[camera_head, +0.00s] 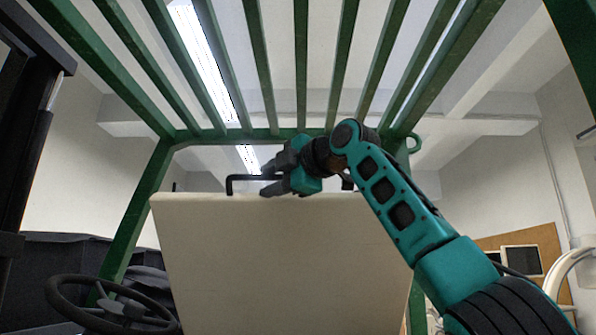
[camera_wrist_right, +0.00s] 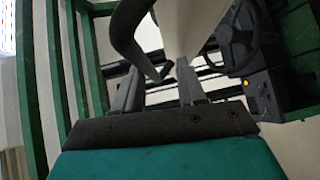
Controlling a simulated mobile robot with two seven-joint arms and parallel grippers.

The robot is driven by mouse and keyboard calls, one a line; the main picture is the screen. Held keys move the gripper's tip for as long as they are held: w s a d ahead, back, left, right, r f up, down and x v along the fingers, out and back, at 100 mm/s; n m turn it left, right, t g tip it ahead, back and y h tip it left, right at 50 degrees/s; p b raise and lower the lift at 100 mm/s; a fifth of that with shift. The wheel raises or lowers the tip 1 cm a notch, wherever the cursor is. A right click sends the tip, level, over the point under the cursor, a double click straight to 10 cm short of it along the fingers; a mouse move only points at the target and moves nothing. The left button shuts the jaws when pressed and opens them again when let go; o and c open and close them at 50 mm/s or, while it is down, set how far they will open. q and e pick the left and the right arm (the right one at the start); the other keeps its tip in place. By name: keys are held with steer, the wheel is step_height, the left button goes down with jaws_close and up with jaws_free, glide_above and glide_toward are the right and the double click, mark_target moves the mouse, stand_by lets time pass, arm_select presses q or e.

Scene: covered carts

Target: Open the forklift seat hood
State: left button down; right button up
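The seat hood (camera_head: 280,260) is a large cream panel that fills the lower middle of the head view, its broad face towards me. A black bar handle (camera_head: 231,184) stands on its top edge. My right gripper (camera_head: 268,178) is at this handle, reaching in from the right. In the right wrist view its two fingers are apart, and the curved black handle (camera_wrist_right: 128,30) runs down to the gap between them (camera_wrist_right: 158,70). I cannot tell whether either finger touches it. The hood (camera_wrist_right: 188,25) also shows there behind the handle. My left gripper is not in view.
A green overhead guard (camera_head: 300,70) with several bars spans above, with green posts at the sides. A black steering wheel (camera_head: 108,305) is at the lower left; it also shows in the right wrist view (camera_wrist_right: 236,40). A brown board (camera_head: 545,245) is at the far right.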

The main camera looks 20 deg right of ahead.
steer(key=b+v, duration=0.2)
steer(key=v, duration=0.9)
steer(key=shift+s+d+b, duration=0.15)
steer(key=shift+s+b, duration=0.1)
steer(key=shift+b, duration=0.1)
steer(key=shift+r, duration=0.15)
